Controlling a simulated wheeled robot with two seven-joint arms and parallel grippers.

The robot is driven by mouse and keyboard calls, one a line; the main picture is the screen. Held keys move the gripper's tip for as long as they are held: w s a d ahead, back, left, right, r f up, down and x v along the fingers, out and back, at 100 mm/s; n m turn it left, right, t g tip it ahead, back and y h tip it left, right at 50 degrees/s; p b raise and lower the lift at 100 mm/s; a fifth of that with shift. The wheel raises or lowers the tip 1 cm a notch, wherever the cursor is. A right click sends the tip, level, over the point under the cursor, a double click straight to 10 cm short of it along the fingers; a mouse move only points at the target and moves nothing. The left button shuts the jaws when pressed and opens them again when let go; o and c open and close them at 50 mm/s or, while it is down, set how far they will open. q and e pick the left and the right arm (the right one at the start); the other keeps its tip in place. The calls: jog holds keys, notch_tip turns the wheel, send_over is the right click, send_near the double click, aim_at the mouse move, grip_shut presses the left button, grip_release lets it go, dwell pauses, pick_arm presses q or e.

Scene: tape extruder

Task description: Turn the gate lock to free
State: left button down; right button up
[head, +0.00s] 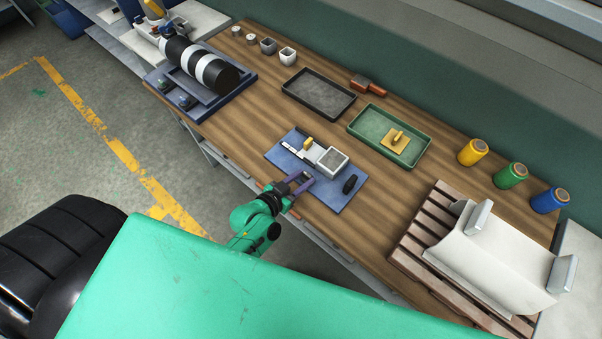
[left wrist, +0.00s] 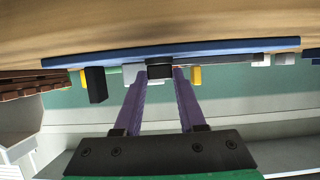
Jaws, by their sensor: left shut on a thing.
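The tape extruder is a blue plate (head: 283,160) on the wooden table, with a white block, a grey-topped box (head: 332,160) and a yellow tab (head: 308,143) on it. A black part (head: 350,184) stands at its right; it also shows in the left wrist view (left wrist: 96,85). My left gripper (head: 300,181), with purple fingers, is at the plate's near edge. In the left wrist view its fingertips (left wrist: 160,75) are shut on a small dark block (left wrist: 160,71), which appears to be the gate lock. In the head view the fingers hide this block. My right gripper is not in view.
A black tray (head: 318,94) and a green tray (head: 370,126) with a yellow piece lie behind the plate. Yellow, green and blue spools (head: 511,175) stand at the right back. A slatted rack (head: 418,232) with a white holder is at right. A striped roller (head: 200,65) is at left.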

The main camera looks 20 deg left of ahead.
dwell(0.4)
pick_arm(q)
jog(key=shift+c, duration=2.4)
grip_release()
jog(key=v, duration=1.4)
jog(key=shift+s+a+b, duration=0.15)
jog(key=shift+s+b, duration=0.1)
jog(key=shift+b, duration=0.2)
jog(key=shift+r, duration=0.1)
jog(key=s+a+f+n+g+y+b, duration=0.1)
jog(key=s+a+f+g+y, duration=0.2)
jog(key=f, duration=1)
jog(key=s+a+f+g, duration=0.3)
jog(key=s+a+f, duration=0.1)
jog(key=f, duration=0.9)
jog(key=s+a+f+n+g+y, duration=0.1)
jog(key=s+f+g, duration=0.4)
jog(key=s+f, duration=0.5)
jog(key=shift+s+a+g+y+b, duration=0.2)
jog(key=shift+a+g+y+b, duration=0.1)
jog(key=shift+a+y+b, duration=0.15)
